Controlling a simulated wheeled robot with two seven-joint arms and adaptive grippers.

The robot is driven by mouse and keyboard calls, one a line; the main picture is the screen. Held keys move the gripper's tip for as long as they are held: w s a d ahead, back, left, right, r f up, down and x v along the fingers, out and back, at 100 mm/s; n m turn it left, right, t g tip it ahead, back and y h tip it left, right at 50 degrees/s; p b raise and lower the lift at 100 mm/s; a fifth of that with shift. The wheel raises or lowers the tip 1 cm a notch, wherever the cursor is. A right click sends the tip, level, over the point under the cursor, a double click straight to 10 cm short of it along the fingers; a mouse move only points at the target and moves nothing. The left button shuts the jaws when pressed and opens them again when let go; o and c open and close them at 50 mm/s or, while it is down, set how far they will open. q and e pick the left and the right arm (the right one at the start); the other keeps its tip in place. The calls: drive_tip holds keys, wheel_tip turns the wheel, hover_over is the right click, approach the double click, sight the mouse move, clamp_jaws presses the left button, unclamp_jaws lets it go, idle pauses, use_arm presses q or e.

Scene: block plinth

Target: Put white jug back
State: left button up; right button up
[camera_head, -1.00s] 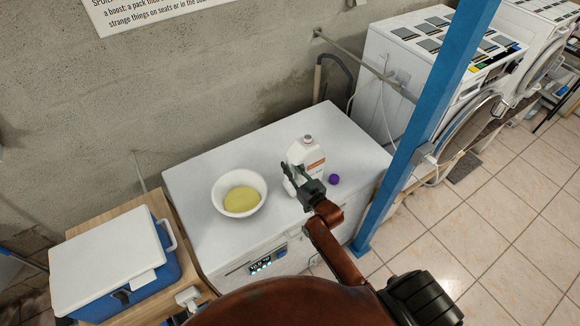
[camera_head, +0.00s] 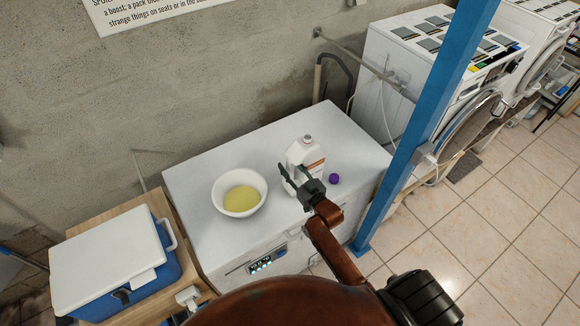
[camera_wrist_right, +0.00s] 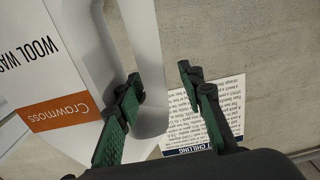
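The white jug (camera_head: 304,152) with a white and orange label stands upright on the white appliance top (camera_head: 225,152), to the right of the bowl. My right gripper (camera_head: 295,179) is at the jug's near left side. In the right wrist view my gripper (camera_wrist_right: 165,97) is open, its green-padded fingers spread apart. The jug (camera_wrist_right: 88,65) fills the left there, with its handle reaching into the space between the fingers; a gap shows beside the right finger. I cannot tell whether the left finger touches the jug. My left gripper is out of view.
A white bowl (camera_head: 221,187) with yellow contents (camera_head: 241,199) stands left of the jug. A small purple thing (camera_head: 333,179) lies at the jug's right. A blue post (camera_head: 420,130) rises at the right front corner; a blue cooler (camera_head: 165,268) stands at the left.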

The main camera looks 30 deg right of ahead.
drive_tip(key=s+b, duration=0.1)
drive_tip(key=s, duration=1.1)
drive_tip(key=shift+d, duration=0.45)
